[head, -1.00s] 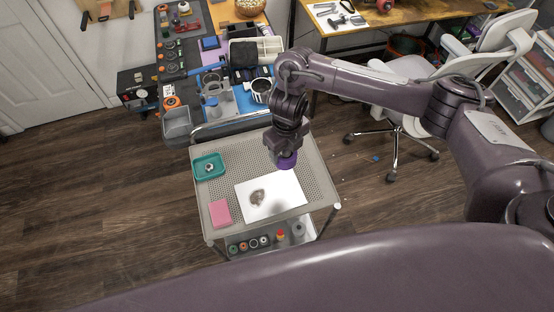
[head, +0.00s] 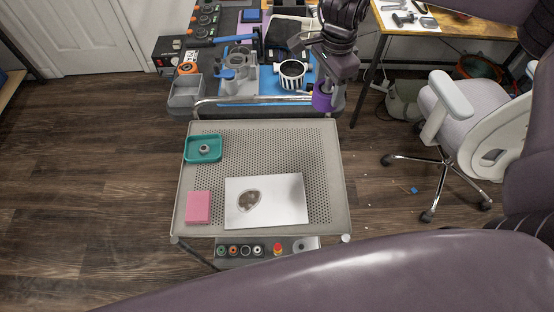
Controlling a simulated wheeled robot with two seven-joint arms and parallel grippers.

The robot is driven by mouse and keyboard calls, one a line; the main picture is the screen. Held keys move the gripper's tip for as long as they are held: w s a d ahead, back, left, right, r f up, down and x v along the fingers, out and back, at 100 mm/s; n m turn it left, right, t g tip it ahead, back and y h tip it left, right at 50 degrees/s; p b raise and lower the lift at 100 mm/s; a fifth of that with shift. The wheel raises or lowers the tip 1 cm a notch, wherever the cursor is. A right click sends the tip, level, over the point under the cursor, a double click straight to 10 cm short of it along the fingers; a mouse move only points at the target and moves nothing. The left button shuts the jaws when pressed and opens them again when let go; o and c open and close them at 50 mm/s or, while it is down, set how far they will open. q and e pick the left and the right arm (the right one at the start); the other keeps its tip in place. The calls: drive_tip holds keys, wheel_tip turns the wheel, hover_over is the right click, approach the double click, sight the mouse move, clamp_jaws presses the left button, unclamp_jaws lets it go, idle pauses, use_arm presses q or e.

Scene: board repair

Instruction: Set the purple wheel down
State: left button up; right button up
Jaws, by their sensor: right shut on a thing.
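The purple wheel (head: 323,97) is in my right gripper (head: 329,84), which is shut on it. The gripper holds it near the right front corner of the cluttered workbench, beyond the far edge of the cart. The gripper hides part of the wheel, and I cannot tell its exact height. My left gripper is not in view; the large purple shape across the bottom is part of my own body.
The perforated cart top (head: 270,145) holds a teal tray (head: 203,149) with a small part, a pink block (head: 198,207) and a white plate (head: 290,205) with a dark patch. An office chair (head: 470,120) stands right.

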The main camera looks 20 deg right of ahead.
wheel_tip(320, 180, down, 19)
drive_tip(key=b, duration=0.5)
drive_tip(key=shift+s+a+f, duration=0.1)
drive_tip(key=shift+a+f, duration=0.05)
drive_tip(key=shift+f, duration=0.25)
drive_tip(key=shift+f+b, duration=0.15)
drive_tip(key=shift+b, duration=0.2)
drive_tip(key=o, duration=1.2)
drive_tip(key=shift+c, duration=0.2)
